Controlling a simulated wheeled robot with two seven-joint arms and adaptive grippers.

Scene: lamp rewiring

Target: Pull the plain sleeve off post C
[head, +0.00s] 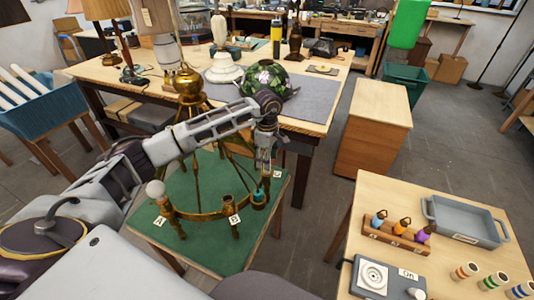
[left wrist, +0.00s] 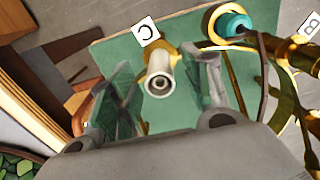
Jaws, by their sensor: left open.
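Post C stands by the card marked C (left wrist: 146,31) at the edge of the green-topped table (head: 205,240). A plain off-white sleeve (left wrist: 160,75) sits on it, seen nearly end-on in the left wrist view, with a dark hole in its tip. My left gripper (head: 266,162) hangs over the post. In the left wrist view its open fingers (left wrist: 163,82) lie on either side of the sleeve, with visible gaps. In the head view the gripper hides the sleeve. My right gripper is not in view.
The brass lamp frame has a white bulb at card A (head: 159,221), a post by card B (head: 235,220) and a teal piece (head: 259,196) close to post C. A wooden side table holds a grey tray (head: 465,222), coloured pieces in a wooden rack (head: 397,236) and a switch box (head: 388,279).

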